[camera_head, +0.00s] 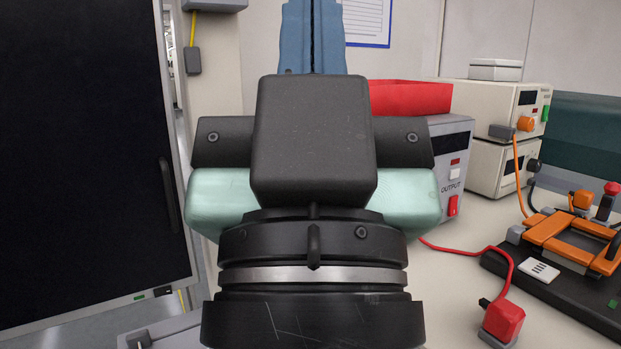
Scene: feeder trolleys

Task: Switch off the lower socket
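My gripper (313,140) fills the middle of the view, seen from behind as a black housing. Its fingers are hidden, so I cannot tell whether they are open or shut. Two cream instrument boxes are stacked at the right. The upper box (485,103) has a dark display, an orange plug and a green switch on its front. The lower box (490,168) has a dark display and a black plug in its front. I cannot tell which fitting is the lower socket or see its switch setting. My gripper is left of both boxes.
A grey unit (452,140) marked OUTPUT, with a red rocker, stands behind my gripper. A red tray (408,97) sits above it. A black board (590,310) with orange clamps and a red plug (502,322) lie at lower right. A dark panel (85,160) is at left.

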